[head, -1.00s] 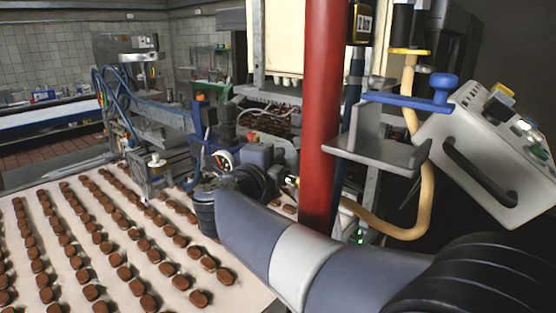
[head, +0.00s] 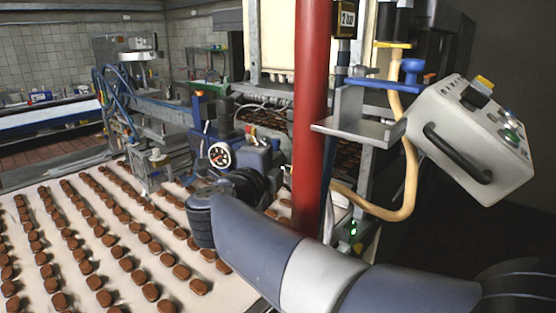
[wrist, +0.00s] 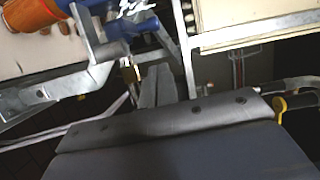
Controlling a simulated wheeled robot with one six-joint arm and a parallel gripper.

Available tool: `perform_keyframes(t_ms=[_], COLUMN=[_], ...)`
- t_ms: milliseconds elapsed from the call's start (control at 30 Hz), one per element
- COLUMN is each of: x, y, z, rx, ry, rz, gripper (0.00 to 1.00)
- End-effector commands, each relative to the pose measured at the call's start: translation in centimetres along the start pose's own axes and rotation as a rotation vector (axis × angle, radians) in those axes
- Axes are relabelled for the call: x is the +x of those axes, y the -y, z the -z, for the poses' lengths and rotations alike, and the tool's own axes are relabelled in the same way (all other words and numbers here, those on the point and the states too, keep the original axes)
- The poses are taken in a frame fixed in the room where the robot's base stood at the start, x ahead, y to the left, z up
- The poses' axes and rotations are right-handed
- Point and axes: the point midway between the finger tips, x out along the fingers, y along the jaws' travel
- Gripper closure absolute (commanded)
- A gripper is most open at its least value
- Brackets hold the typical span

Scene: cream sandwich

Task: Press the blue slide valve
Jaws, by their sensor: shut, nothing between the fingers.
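My gripper (wrist: 157,78) shows in the wrist view as two grey fingers held together, with nothing between them. A blue part with a pale marking (wrist: 125,25) is ahead of the fingertips, apart from them. In the head view, my arm reaches to the machine and hides the fingers. Blue machine parts (head: 205,112) stand near the round dial gauge (head: 220,155), just beyond my wrist. A separate blue lever with a round knob (head: 412,70) is above a grey bracket at right. I cannot tell for certain which blue part is the slide valve.
A red column (head: 311,110) stands close to my arm. A grey control box (head: 475,140) with a black handle and a yellow hose (head: 408,180) are at right. A pale conveyor (head: 225,290) with rows of brown sweets fills the lower left. An orange cylinder (wrist: 38,12) is at upper left in the wrist view.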

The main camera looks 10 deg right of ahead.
Motion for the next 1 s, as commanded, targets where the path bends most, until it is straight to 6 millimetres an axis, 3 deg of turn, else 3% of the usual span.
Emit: perform_keyframes(t_ms=[200,400,1000], x=[-3.7,-5.4,-5.3], y=[-0.1,0.0,0.1], z=[0.0,0.0,0.1], rx=[0.002,0.001,0.000], ry=[0.005,0.003,-0.001], rz=[0.000,0.001,0.001], gripper=[1.00,1.00,1.00])
